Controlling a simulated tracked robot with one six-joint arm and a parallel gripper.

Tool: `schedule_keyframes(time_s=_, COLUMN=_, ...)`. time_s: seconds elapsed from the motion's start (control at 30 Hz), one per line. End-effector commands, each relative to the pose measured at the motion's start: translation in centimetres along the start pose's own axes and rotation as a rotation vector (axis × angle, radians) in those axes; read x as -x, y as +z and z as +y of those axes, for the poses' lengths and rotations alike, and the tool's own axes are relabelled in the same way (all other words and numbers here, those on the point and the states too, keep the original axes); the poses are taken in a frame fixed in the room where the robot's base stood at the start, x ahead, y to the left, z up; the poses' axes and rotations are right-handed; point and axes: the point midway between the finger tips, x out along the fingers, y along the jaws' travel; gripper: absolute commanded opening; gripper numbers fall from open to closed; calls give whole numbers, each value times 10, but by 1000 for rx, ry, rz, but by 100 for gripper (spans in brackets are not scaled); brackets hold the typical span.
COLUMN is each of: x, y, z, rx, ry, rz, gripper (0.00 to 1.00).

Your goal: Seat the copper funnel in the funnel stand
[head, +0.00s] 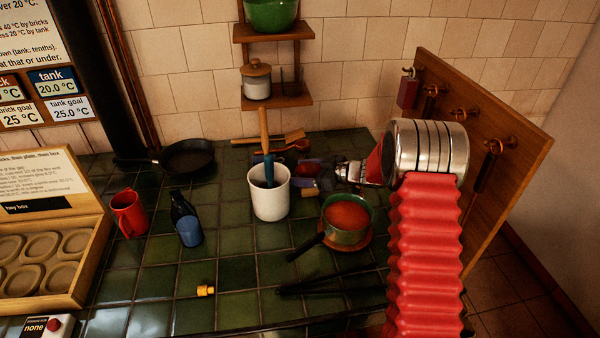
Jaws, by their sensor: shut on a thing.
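My gripper (312,174) is seen from behind at the end of my arm, over the tiles just right of the white crock. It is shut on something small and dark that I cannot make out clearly. A small tan piece (308,192) shows just below the jaws; I cannot tell whether it belongs to the held thing. I cannot pick out the copper funnel or the funnel stand for certain; my arm and gripper cover part of the hearth.
The white crock (270,202) with a long-handled tool stands close left of my gripper. A saucepan of red liquid (346,215) is below it. A hook board (520,160) rises at right.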

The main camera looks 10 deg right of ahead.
Motion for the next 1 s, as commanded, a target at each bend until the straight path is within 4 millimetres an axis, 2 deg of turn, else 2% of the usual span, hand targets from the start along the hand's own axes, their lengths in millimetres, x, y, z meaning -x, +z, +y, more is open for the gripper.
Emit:
schedule_keyframes(time_s=0.03, x=0, y=0, z=0, rx=0, ry=0, rz=0, gripper=71)
schedule_keyframes(time_s=0.33, x=0, y=0, z=0, rx=0, ry=0, rz=0, gripper=92)
schedule_keyframes(time_s=0.67, x=4, y=0, z=0, rx=-1, ry=0, rz=0, gripper=92)
schedule_keyframes(time_s=0.77, x=12, y=0, z=0, rx=-1, ry=1, rz=0, gripper=92)
schedule_keyframes(time_s=1.0, x=46, y=0, z=1, rx=0, ry=2, rz=0, gripper=92)
